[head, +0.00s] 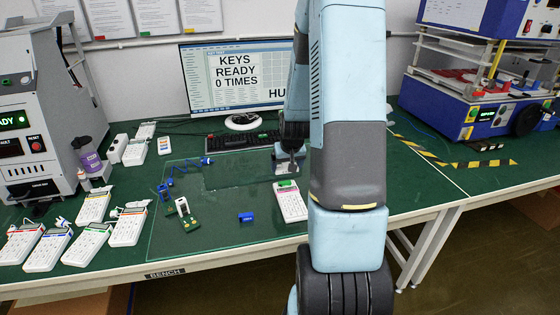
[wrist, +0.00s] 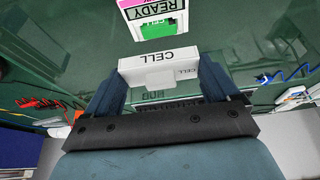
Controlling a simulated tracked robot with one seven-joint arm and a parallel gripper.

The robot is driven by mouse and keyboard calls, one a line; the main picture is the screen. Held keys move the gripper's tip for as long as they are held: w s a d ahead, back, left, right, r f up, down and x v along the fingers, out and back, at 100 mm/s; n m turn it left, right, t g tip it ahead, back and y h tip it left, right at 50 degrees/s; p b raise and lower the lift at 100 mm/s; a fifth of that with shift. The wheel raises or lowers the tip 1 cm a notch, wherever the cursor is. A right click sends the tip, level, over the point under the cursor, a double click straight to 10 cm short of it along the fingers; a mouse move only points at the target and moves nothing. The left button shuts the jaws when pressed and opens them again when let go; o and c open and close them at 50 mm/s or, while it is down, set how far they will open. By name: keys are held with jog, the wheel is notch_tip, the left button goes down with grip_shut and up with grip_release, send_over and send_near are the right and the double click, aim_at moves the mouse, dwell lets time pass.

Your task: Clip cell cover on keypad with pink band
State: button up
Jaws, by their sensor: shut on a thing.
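My gripper (head: 288,165) is shut on a white cell cover (wrist: 160,65) marked CELL, which sits between the two fingers in the wrist view. The keypad (head: 291,203) lies on the green mat just in front of my gripper in the head view. In the wrist view its near end (wrist: 150,12) shows a pink band, the word READY and an open bay with a green part (wrist: 158,28). The cover is apart from the bay in the picture. The rest of the keypad is cut off in the wrist view.
Several other keypads (head: 45,250) stand at the left of the bench. A blue piece (head: 246,217) and a green-and-white piece (head: 186,210) lie on the mat. A monitor (head: 238,75) and keyboard (head: 235,140) stand behind. Clear mat lies left of the keypad.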

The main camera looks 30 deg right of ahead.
aim_at(286, 172)
jog(key=shift+w+a+f, duration=0.1)
jog(key=shift+a+f, duration=0.1)
jog(key=shift+f, duration=2.45)
jog(key=shift+f, duration=0.3)
dwell(0.4)
jog(key=o, duration=0.8)
jog(key=shift+c, duration=0.2)
jog(key=shift+r, duration=0.6)
dwell(0.3)
jog(key=shift+r, duration=2.9)
